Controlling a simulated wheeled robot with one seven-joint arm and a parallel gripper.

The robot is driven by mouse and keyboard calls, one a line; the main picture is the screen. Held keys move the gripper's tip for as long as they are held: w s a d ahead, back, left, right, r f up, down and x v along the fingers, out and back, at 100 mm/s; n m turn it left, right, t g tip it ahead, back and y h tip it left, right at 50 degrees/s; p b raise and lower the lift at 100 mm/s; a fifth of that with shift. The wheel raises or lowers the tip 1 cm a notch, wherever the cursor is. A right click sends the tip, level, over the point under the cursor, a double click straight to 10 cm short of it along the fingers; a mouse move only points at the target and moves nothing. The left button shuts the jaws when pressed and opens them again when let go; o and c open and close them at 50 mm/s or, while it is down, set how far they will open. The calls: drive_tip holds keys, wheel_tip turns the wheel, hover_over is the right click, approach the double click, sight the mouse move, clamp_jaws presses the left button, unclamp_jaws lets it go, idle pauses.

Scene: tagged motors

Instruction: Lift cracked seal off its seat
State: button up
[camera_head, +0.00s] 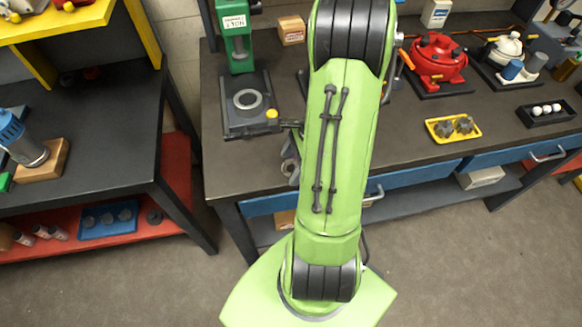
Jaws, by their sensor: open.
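No part that I can surely call the cracked seal shows; any crack is too small to make out. A pale grey ring (248,99) lies flat on the dark base plate of a green press-like machine (235,38) at the back left of the dark bench (253,165). I cannot tell whether this ring is the seal. A red round housing (437,60) and a white-topped housing (507,48) stand on dark plates at the back right. My green arm crosses the middle of the view and hides part of the bench. My gripper is not clearly visible.
A yellow tray (453,127) with grey parts and a black tray (545,113) with white balls sit on the bench's right. A wooden block (291,31) stands behind. Grey metal parts (290,165) show at the front edge, left of my arm. A side table (100,135) stands left.

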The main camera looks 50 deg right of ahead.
sight(293, 165)
drive_tip(key=c, duration=1.1)
wheel_tip(293, 165, up, 13)
drive_tip(key=p, duration=0.6)
drive_tip(key=shift+r+p, duration=0.1)
drive_tip(key=shift+p, duration=0.2)
